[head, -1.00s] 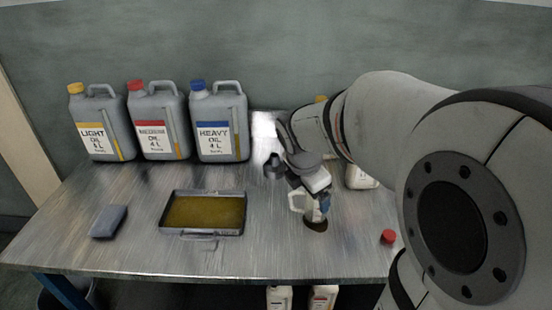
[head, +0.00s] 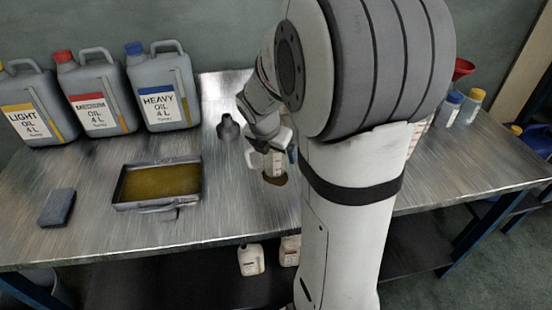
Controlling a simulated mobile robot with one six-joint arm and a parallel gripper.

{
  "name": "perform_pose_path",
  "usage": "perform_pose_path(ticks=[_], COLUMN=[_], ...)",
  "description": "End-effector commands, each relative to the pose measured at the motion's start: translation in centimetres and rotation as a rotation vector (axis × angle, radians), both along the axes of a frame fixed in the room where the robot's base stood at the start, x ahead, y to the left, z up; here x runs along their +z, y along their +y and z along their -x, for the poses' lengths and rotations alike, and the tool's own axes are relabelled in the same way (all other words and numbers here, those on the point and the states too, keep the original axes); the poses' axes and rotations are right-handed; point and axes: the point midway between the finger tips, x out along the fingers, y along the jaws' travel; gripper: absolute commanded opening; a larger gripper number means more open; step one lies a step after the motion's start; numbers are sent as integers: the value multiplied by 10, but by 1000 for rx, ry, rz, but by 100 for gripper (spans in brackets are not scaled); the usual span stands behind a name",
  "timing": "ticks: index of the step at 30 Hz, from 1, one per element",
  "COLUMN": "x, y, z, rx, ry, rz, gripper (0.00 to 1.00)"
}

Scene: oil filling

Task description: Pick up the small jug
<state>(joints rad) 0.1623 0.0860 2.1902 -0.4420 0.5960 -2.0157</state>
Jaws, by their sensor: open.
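The small jug (head: 278,163) is pale, with measuring marks and a handle on its left side. My arm hides part of the jug's right side and the bench behind.
A dark funnel-shaped piece (head: 229,128) stands just left of the jug. A tray of oil (head: 160,182) and a grey block (head: 57,207) lie further left. Light, medium and heavy oil cans (head: 165,90) line the back. Small bottles (head: 251,260) stand below. Bench front is clear.

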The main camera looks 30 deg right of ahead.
Motion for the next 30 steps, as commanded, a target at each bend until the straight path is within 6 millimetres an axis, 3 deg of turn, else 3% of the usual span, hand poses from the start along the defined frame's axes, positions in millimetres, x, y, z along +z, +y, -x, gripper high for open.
perform_pose_path(ticks=[5, 23, 30], x=[0, 0, 3], y=[0, 0, 0], z=[0, 0, 0], rx=[-1, -1, -2], ry=[0, 0, -1], rz=[0, 0, -1], gripper=[92, 44, 44])
